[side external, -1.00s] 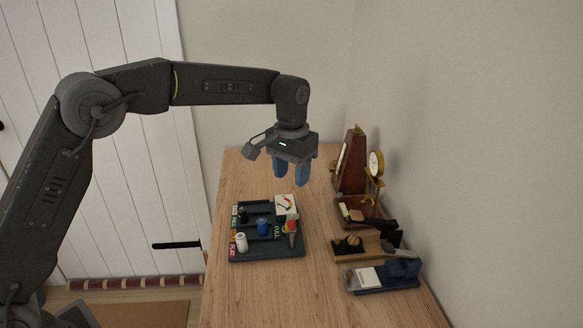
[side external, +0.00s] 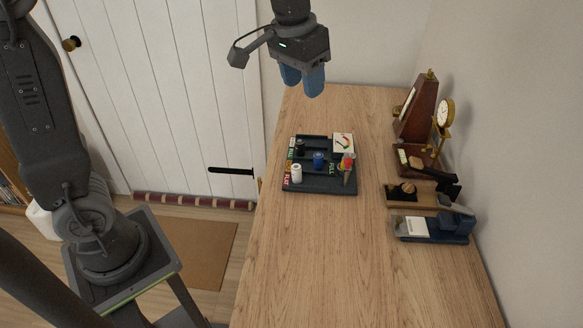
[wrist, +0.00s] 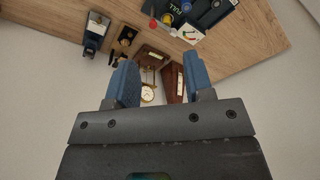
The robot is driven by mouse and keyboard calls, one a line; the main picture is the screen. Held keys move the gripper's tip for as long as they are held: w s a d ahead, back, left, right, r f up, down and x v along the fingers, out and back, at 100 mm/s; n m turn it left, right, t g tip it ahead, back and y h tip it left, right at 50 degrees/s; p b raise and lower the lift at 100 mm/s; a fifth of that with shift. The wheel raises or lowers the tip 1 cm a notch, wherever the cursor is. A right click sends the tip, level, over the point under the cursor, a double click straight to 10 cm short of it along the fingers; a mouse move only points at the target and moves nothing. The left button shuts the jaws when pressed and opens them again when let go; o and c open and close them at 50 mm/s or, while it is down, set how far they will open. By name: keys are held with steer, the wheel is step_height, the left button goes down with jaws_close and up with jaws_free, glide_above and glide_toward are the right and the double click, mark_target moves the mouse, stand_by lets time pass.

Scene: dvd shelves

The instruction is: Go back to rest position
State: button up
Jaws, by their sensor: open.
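My gripper (side external: 302,80) hangs high above the far end of the wooden table, pointing down, with its blue fingers empty. In the wrist view my gripper (wrist: 160,82) shows its two blue fingers spread apart with nothing held between them. The dark tray (side external: 325,187) lies on the table below and in front of it. On the tray are a white cylinder (side external: 296,173), a blue cylinder (side external: 319,159), a small dark piece (side external: 300,147), a red-topped piece (side external: 348,164) and a white card with a gauge drawing (side external: 343,142).
Along the wall at right stand a metronome (side external: 417,108), a gold clock (side external: 445,112), a wooden stand with a dark tool (side external: 425,190) and a blue tape-dispenser-like item (side external: 435,230). The table's near half (side external: 330,270) is clear. A white door (side external: 160,100) stands at left.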

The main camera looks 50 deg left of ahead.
steer(key=s+a+f+t, duration=0.1)
steer(key=s+f, duration=0.1)
steer(key=s, duration=0.7)
steer(key=s+a+f+t, duration=0.1)
steer(key=s+f+t, duration=0.1)
steer(key=s, duration=0.8)
steer(key=shift+a+f, duration=0.25)
steer(key=shift+a, duration=0.15)
steer(key=shift+r, duration=0.1)
